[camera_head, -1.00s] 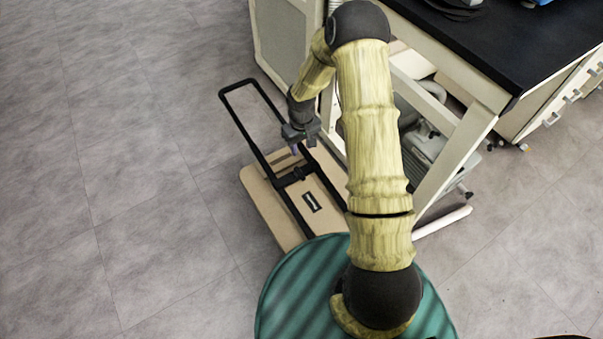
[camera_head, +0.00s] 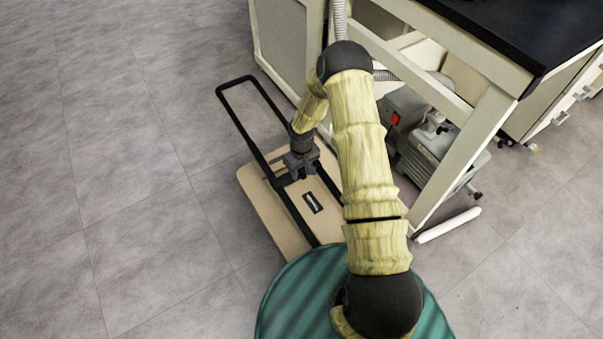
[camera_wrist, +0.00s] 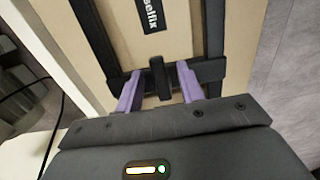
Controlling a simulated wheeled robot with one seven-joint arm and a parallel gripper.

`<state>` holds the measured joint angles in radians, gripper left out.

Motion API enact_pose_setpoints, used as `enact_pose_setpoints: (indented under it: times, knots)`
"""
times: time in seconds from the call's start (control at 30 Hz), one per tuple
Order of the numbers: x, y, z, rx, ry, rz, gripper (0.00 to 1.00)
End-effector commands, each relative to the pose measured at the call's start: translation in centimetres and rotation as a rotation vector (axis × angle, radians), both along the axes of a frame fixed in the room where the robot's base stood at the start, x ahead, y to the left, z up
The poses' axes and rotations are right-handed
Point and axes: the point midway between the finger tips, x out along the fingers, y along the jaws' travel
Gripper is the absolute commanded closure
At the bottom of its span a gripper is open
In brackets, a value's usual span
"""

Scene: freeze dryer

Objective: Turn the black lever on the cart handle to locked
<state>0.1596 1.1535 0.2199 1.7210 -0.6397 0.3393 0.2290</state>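The cart has a tan board (camera_head: 262,205) and a black tubular handle frame (camera_head: 233,120) that rises toward the far left. In the wrist view a black crossbar (camera_wrist: 213,70) joins the handle rails, and the short black lever (camera_wrist: 157,83) sticks out from its middle. My gripper (camera_head: 300,172) is at the crossbar. Its two purple fingers stand apart on either side of the lever in the wrist view, with a visible gap on each side. The gripper is open and holds nothing. In the head view the lever is hidden behind my gripper.
A bench with a black top (camera_head: 500,28) and pale legs (camera_head: 462,150) stands close on the right. A pump (camera_head: 430,150) sits beneath it, and a white bar (camera_head: 449,225) lies low on the floor. The grey floor (camera_head: 110,170) on the left is clear.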

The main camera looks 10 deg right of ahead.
Motion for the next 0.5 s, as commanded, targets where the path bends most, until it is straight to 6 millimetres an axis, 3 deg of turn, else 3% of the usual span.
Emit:
enact_pose_setpoints:
  times: [0.27,0.47,0.5]
  knots:
    - [0.00,0.09,-0.13,-0.001,0.000,0.002,0.62]
    - [-0.01,0.15,-0.12,0.000,0.000,0.003,0.99]
    - [-0.01,0.15,-0.11,0.000,0.000,0.003,1.00]
